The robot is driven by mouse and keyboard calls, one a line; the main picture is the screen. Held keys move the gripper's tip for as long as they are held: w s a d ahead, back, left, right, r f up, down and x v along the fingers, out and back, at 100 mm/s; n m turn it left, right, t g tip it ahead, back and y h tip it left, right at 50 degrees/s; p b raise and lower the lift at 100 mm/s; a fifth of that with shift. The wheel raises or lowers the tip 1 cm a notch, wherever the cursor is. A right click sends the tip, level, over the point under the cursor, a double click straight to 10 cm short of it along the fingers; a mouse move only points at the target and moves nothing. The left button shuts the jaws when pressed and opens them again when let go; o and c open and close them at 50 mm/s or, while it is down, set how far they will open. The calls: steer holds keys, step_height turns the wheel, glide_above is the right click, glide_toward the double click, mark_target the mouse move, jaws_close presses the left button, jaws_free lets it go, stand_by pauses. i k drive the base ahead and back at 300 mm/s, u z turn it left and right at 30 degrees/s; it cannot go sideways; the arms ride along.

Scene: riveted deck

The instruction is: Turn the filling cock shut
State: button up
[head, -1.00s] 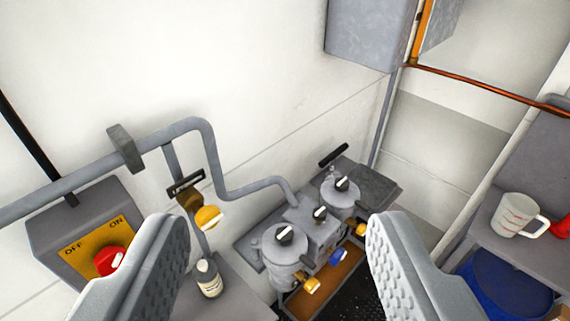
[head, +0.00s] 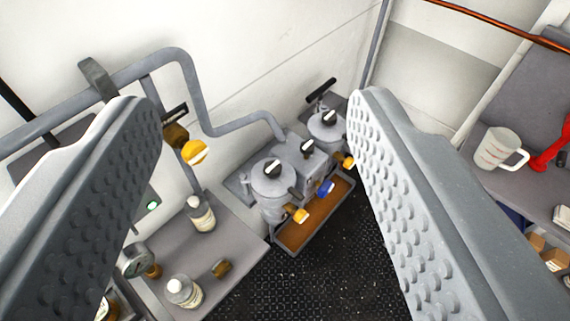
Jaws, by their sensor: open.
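No readable label picks out the filling cock. A brass cock with a round yellow-and-white knob (head: 194,152) sits on the grey pipe at the left, below a dark plate. On the grey twin-pot unit (head: 300,165), a yellow knob (head: 297,214), a blue knob (head: 325,188) and another yellow knob (head: 348,161) stick out low at the front. The pots and block have black-and-white knobs on top. My gripper (head: 252,97) is open and empty. Its left finger is just left of the brass cock, and its right finger comes close to the far pot in the picture.
A grey shelf (head: 235,250) at lower left carries bottles (head: 201,213), a gauge (head: 135,260) and a small brass piece (head: 221,268). A brown tray (head: 290,237) lies below the pots. A white jug (head: 498,150) stands at right. Black deck (head: 270,285) is clear.

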mark_target(308, 148)
steer(key=u, duration=0.05)
steer(key=i, duration=0.9)
steer(key=z, duration=0.35)
